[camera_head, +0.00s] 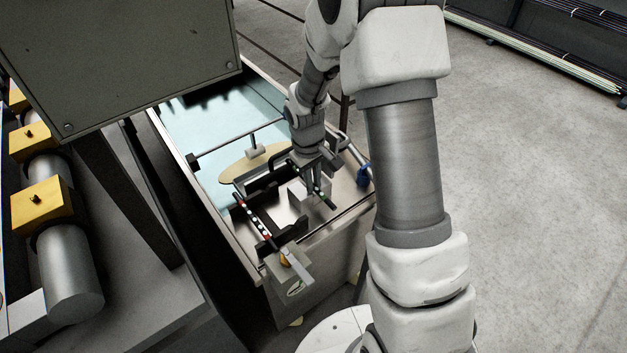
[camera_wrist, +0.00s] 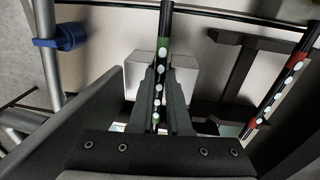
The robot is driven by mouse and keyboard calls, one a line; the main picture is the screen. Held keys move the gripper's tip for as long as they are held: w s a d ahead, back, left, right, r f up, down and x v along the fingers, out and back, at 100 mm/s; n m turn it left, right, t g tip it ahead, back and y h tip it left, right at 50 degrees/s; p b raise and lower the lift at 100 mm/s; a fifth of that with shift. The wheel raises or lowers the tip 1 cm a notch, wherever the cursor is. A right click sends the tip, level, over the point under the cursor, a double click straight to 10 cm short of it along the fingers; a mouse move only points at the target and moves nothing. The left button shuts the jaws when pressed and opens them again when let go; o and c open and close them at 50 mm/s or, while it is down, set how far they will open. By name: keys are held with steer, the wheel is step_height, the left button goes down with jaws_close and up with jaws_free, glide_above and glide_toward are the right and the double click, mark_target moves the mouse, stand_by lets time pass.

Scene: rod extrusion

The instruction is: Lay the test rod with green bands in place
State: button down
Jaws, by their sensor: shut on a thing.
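The test rod with green bands (camera_wrist: 157,92) is black with white dots, and its green band shows just beyond the fingertips in the wrist view. My gripper (camera_wrist: 163,72) is shut on it, with one finger on each side. In the head view the rod (camera_head: 325,194) sticks out below my gripper (camera_head: 314,174), over the tank's near end. A similar rod with red bands (camera_wrist: 288,85) lies to the right in the wrist view, on dark brackets. In the head view this red-banded rod (camera_head: 252,217) is left of my gripper. The held rod's far end is hidden.
A pale metal block (camera_wrist: 190,78) is behind the fingers in the wrist view. A dark bracket (camera_head: 293,229) stands between the rods in the head view. A blue clamp (camera_head: 364,174) sits on a pipe at right. A big grey panel (camera_head: 120,55) overhangs the tank's left side.

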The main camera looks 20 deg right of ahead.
steer(key=c, duration=0.8)
jaws_free()
steer(key=shift+s+f, duration=0.3)
steer(key=shift+f, duration=0.3)
steer(key=shift+a, duration=0.15)
step_height(320, 180, up, 19)
steer(key=p, duration=0.3)
steer(key=shift+s+a+f+p, duration=0.15)
steer(key=shift+a+f+p, duration=0.05)
steer(key=shift+a+p, duration=0.2)
